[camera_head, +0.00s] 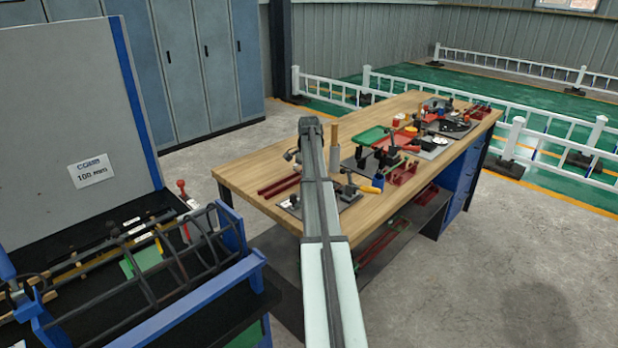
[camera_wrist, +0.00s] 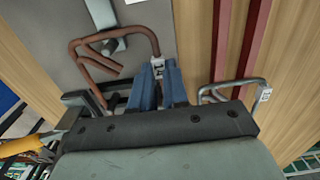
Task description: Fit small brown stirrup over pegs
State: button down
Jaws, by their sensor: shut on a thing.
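The brown stirrup (camera_wrist: 84,42) is a bent rod loop in the wrist view, and its right side runs down to my fingertips. My gripper (camera_wrist: 158,72) is shut on it, with a small pale tag between the blue fingertips. The stirrup is over a grey plate (camera_wrist: 200,45). A short grey peg-like part (camera_wrist: 112,46) shows inside the loop, with a pale bar (camera_wrist: 101,13) behind it. I cannot tell whether the stirrup sits around any peg or above it. In the head view my arm hides the gripper and stirrup.
A grey bent rod (camera_wrist: 237,86) with a white tag is right of my fingers. Dark red bars (camera_wrist: 240,45) lie farther right on the wooden bench (camera_head: 262,173). Tools and trays, including a green tray (camera_head: 371,135), crowd the bench's far part. A rebar cage (camera_head: 150,265) stands left.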

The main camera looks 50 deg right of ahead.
jog(key=shift+f, duration=0.15)
dwell(0.3)
jog(key=c, duration=1.1)
grip_release()
jog(key=shift+o, duration=0.2)
notch_tip(320, 180, up, 14)
jog(key=shift+w, duration=0.1)
jog(key=shift+r, duration=2.9)
